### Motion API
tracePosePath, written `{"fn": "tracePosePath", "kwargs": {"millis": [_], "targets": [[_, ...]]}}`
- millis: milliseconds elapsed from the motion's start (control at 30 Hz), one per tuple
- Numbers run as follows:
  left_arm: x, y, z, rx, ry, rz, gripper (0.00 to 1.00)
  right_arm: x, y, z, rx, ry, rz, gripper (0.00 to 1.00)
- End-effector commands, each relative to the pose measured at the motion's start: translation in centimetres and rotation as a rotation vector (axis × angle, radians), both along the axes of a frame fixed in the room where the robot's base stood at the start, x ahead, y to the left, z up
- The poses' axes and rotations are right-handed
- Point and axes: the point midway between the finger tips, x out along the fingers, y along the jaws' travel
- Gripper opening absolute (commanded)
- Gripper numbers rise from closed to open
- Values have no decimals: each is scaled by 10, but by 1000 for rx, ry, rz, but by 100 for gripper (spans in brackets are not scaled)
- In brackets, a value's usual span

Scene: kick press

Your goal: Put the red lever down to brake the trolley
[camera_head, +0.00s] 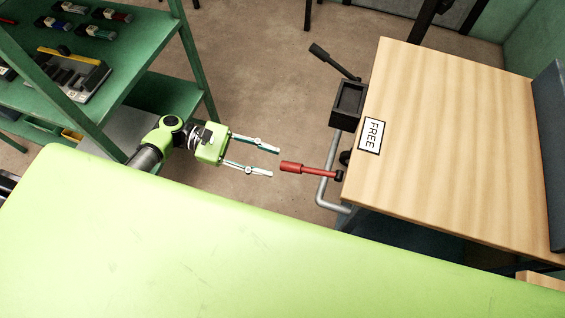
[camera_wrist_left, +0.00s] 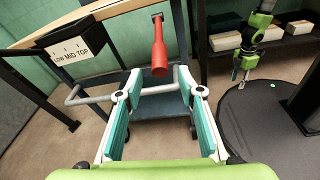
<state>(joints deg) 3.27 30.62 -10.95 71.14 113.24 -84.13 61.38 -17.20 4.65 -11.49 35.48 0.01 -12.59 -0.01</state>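The red lever (camera_head: 305,169) sticks out to the left from the near left edge of the trolley (camera_head: 470,130), which has a wooden top. A "FREE" label (camera_head: 372,134) is on the top beside it. My left gripper (camera_head: 275,163) is open and empty, its fingertips just short of the lever's free end and on either side of its line. In the left wrist view the red lever (camera_wrist_left: 159,52) points towards me, above and beyond the two spread fingers. My right gripper (camera_wrist_left: 243,68) seems to hang small at the right there; its finger state is unclear.
A black box (camera_head: 347,104) with a black lever (camera_head: 333,61) is on the trolley's left side; the wrist view shows its "LOW MID TOP" label (camera_wrist_left: 70,54). A grey tube handle (camera_head: 325,190) runs below the red lever. A green shelf (camera_head: 120,60) stands at left.

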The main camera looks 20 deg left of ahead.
Motion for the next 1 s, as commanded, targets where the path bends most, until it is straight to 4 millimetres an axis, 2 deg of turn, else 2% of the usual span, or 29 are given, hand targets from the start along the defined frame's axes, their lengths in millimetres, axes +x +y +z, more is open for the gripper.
{"fn": "tracePosePath", "kwargs": {"millis": [100, 333, 1000], "targets": [[-1, 25, 4, 2, 0, 1, 35, 1, 1, 0, 0, -1, -1, 40], [-3, 53, 10, 1, 0, 0, 35, 1, 1, 0, 1, -1, -1, 40], [-4, 57, 7, 7, 0, 2, 35, 1, 1, 0, 1, -1, -1, 40]]}}
